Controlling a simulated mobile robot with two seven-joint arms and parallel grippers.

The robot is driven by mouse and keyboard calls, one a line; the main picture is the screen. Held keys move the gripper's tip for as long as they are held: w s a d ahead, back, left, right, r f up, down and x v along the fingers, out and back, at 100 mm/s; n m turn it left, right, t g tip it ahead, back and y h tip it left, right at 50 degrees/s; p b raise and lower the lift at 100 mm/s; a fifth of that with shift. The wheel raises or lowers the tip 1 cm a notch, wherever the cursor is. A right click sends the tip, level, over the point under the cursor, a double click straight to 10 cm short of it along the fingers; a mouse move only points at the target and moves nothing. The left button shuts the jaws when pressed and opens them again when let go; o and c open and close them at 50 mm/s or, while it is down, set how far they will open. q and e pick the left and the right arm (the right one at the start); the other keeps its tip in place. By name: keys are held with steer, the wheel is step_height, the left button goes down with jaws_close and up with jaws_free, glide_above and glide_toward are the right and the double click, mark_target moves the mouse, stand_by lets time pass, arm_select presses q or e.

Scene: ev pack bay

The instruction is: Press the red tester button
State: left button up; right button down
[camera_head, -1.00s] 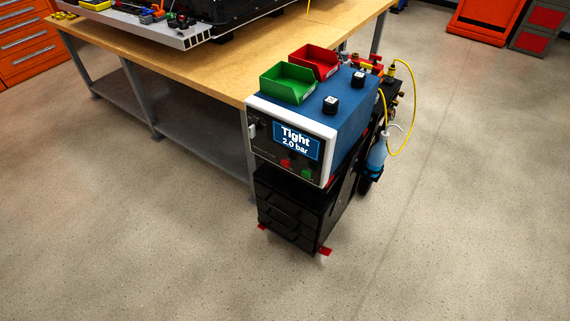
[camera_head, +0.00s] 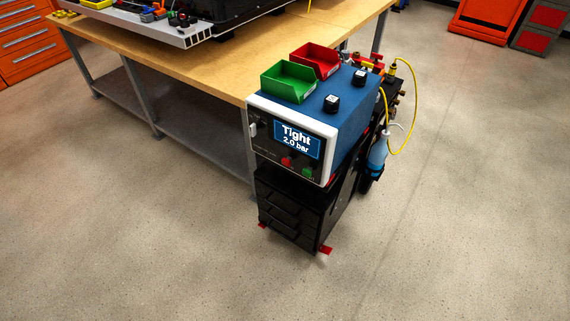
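The tester (camera_head: 349,110) is a blue box with a white-framed front, standing on a black drawer cart. Its screen (camera_head: 297,141) reads "Tight 2.0 bar". The red button (camera_head: 287,161) is on the front panel below the screen, with a green button (camera_head: 308,171) to its right. Nothing covers the red button. Neither of my grippers is in view.
The black cart (camera_head: 291,205) stands on the floor at the corner of a wooden workbench (camera_head: 222,72). A green bin (camera_head: 289,82) and a red bin (camera_head: 315,60) sit on top of the tester. A yellow hose (camera_head: 414,119) and blue bottle (camera_head: 377,155) hang at its right. The front floor is clear.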

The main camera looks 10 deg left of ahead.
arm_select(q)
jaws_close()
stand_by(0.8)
